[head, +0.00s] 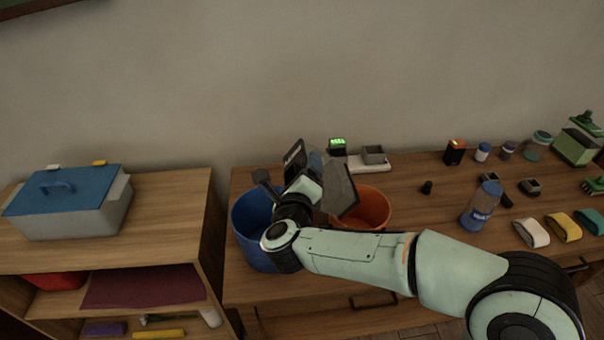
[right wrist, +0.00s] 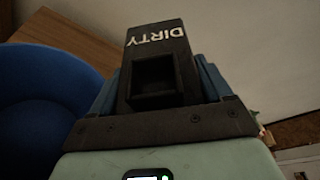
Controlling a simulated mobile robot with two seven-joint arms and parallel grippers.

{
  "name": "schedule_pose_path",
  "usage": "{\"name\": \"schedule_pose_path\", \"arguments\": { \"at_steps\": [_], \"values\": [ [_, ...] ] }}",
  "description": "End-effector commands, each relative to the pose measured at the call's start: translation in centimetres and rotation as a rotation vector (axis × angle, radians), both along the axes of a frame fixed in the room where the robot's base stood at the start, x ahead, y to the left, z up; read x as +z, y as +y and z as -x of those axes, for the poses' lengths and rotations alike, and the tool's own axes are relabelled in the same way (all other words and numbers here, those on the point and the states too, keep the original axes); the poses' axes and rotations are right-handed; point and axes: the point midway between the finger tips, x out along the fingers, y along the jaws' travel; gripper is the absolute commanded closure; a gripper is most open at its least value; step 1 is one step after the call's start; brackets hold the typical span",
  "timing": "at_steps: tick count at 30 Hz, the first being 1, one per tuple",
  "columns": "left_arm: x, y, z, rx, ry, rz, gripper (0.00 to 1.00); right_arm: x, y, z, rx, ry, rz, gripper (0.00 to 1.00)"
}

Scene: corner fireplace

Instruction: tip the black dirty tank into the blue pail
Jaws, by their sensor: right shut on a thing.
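The black dirty tank (head: 294,153) is in my right gripper (head: 297,172), raised above the table. In the right wrist view the tank (right wrist: 157,45) shows its white DIRTY lettering and a square dark recess, with the gripper's fingers (right wrist: 160,92) on either side of it. The blue pail (head: 250,219) stands at the table's left end, partly hidden by my right wrist. The tank is above and a little right of the pail in the head view. The pail (right wrist: 42,105) fills the left of the wrist view. Its contents are hidden. My left gripper is out of view.
An orange pail (head: 374,208) stands just right of the blue one; a grey panel (head: 341,187) shows in front of it. A labelled blue-and-clear jar (head: 481,207) and several small items are farther right. A lower shelf unit (head: 160,210) with a blue-lidded box (head: 70,201) stands left.

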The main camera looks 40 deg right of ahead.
Motion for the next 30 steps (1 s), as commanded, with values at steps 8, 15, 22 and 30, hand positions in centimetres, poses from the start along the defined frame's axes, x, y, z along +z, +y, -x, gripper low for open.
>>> {"name": "schedule_pose_path", "arguments": {
  "at_steps": [8,15,22,30],
  "values": [
    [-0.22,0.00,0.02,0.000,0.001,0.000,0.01,-0.24,-0.07,0.03,0.000,0.017,0.030,0.83],
    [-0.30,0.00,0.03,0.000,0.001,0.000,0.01,-0.35,-0.13,0.08,0.000,0.035,0.060,0.83],
    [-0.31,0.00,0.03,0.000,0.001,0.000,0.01,-0.35,-0.13,0.08,-0.001,0.035,0.062,0.83],
    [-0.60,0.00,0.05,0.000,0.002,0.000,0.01,-0.72,-0.25,0.13,0.000,0.073,0.122,0.83]
  ]
}}
